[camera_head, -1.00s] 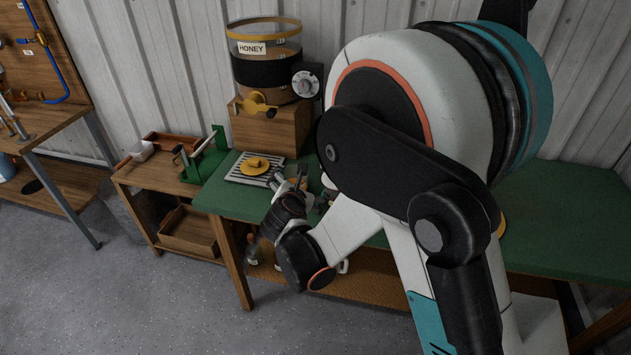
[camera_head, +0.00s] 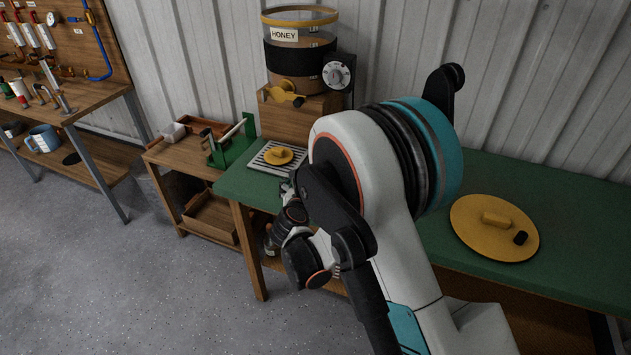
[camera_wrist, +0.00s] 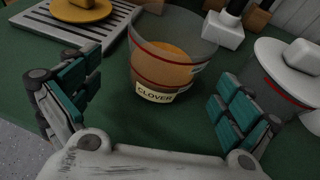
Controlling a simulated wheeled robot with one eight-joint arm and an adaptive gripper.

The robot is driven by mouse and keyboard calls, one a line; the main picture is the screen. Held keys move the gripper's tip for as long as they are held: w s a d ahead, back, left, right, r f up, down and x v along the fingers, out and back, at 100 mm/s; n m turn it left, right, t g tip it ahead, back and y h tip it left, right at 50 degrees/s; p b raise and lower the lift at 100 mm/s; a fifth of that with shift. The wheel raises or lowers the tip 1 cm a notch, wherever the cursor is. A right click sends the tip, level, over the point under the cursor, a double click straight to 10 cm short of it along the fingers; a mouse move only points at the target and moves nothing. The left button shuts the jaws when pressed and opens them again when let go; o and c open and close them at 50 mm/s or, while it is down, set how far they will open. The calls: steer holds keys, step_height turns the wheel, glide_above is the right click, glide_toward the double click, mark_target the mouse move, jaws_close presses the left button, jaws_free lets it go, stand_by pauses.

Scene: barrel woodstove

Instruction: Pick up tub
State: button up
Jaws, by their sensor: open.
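A clear tub (camera_wrist: 150,75) with orange-brown contents, a red band and a CLOVER label stands upright on the green bench top (camera_wrist: 200,145) in the wrist view. My gripper (camera_wrist: 155,88) is open, with one teal-padded finger on each side of the tub. The fingers look apart from it. A second tub (camera_wrist: 268,92) with a white knobbed lid stands to the right, partly behind the right finger. In the head view my arm hides the tubs and most of the gripper.
A slatted grey tray (camera_head: 264,168) with a yellow lid (camera_head: 279,155) lies left of the tub. The HONEY tank (camera_head: 300,55) stands on a wooden box behind. A large yellow lid (camera_head: 480,240) lies on the bench at right, with clear green surface around it.

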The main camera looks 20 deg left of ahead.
steer(key=b+x, duration=0.1)
steer(key=x, duration=0.1)
steer(key=b+x, duration=0.1)
steer(key=x, duration=0.2)
steer(key=shift+w+d+b, duration=0.2)
steer(key=shift+b, duration=0.1)
steer(key=shift+r, duration=0.1)
steer(key=c, duration=1.4)
